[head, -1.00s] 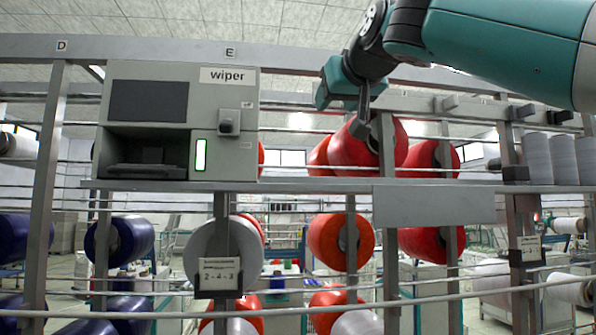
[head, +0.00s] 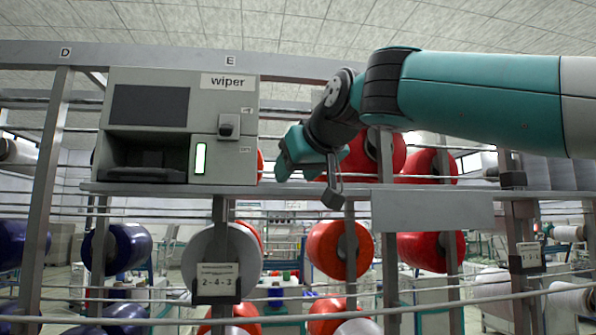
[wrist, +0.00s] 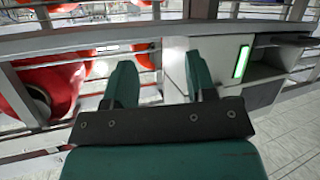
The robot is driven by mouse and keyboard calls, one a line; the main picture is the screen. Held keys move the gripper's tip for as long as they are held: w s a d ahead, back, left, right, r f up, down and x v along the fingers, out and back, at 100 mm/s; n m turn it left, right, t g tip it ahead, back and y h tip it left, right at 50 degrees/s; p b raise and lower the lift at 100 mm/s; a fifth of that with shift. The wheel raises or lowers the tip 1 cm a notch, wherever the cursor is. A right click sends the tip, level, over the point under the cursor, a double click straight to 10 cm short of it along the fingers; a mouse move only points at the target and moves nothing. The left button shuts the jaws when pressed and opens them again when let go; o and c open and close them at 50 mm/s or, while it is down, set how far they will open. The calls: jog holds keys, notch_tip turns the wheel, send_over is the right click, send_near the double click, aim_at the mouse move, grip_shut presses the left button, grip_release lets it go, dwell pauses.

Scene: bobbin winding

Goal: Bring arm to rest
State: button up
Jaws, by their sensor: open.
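My teal arm reaches in from the right in the head view. My gripper (head: 308,172) hangs at its end, in front of the rack, right of the wiper box (head: 228,160) and near the shelf. In the wrist view its two teal fingers (wrist: 161,78) stand apart with nothing between them. The wiper box is grey, with a dark panel, an open slot and a lit green strip; part of it shows in the wrist view (wrist: 212,65).
Red bobbins (head: 340,248) hang on the rack behind and below my gripper. Blue bobbins (head: 118,246) and a white one (head: 205,255) hang to the left. A metal shelf (head: 300,202) and posts run close to the gripper. A "2-4-3" card (head: 218,283) hangs below the box.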

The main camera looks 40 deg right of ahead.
dwell(0.4)
jog(key=s+a+f+n+g+y, duration=0.15)
jog(key=a+f, duration=0.25)
jog(key=f, duration=0.4)
jog(key=s+a+f+n+g+y, duration=0.1)
jog(key=s+a+f+g, duration=0.2)
jog(key=f, duration=0.5)
jog(key=a+f+n+g+y, duration=0.2)
jog(key=a+f, duration=0.3)
jog(key=f, duration=0.3)
jog(key=s+a+f+n+g, duration=0.1)
jog(key=s+a+f+g, duration=0.2)
jog(key=s+f, duration=0.4)
jog(key=s+a+f+n+g+y, duration=0.1)
jog(key=s+a+f+g, duration=0.1)
jog(key=s+f+g, duration=0.2)
jog(key=s+f, duration=0.3)
jog(key=s, duration=0.2)
jog(key=shift+a+f, duration=0.3)
jog(key=shift+a, duration=0.1)
